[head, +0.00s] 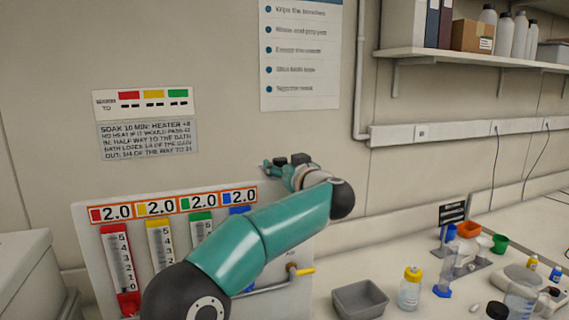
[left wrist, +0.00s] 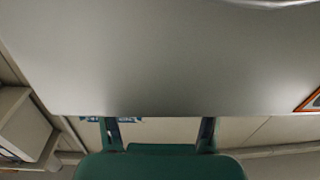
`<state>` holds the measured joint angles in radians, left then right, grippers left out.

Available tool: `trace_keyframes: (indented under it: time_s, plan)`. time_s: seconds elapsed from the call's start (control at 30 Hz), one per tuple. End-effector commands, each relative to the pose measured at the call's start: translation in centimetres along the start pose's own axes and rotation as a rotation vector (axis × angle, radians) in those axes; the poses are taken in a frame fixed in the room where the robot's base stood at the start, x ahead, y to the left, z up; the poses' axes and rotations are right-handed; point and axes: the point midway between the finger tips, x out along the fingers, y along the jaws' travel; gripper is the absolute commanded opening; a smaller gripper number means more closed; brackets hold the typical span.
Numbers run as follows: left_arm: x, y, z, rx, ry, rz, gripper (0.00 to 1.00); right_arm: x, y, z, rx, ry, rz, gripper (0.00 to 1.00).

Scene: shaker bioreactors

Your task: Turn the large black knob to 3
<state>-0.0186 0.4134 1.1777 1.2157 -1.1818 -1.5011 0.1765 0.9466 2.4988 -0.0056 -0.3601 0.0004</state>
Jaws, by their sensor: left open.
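I cannot make out the large black knob in either view. The white panel (head: 300,250) stands against the wall, with a row of 2.0 labels (head: 158,207) in red, yellow, green and blue along its top. My left arm crosses in front of it and hides much of its middle and right. My left gripper (head: 285,168) is at the panel's upper right edge, partly hidden by its own wrist. In the left wrist view its two fingers (left wrist: 158,132) are apart with nothing between them, and a plain grey surface fills the upper part. My right gripper is not in view.
Red (head: 118,260) and yellow (head: 160,245) scaled tubes are on the panel. A yellow-handled valve (head: 301,271) sticks out at its lower right. A grey bin (head: 360,300), a yellow-capped bottle (head: 411,288) and other labware stand on the bench to the right. Signs hang above.

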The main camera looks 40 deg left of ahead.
Motion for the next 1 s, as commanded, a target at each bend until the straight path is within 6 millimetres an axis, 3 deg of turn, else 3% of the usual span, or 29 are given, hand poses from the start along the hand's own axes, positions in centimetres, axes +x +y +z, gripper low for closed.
trace_keyframes:
  time_s: [0.17,0.5,0.67,1.0]
  plan:
    - [-0.02,0.0,0.01,0.0,0.0,0.0,0.62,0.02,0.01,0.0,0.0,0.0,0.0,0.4]
    - [-0.04,-0.02,0.0,0.0,0.0,-0.001,0.05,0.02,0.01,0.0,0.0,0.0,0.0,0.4]
    - [0.04,-0.26,-0.11,-0.001,0.0,0.026,0.05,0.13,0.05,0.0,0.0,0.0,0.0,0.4]
    - [0.12,-0.73,-0.22,0.0,-0.011,0.248,0.05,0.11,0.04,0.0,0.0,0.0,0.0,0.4]
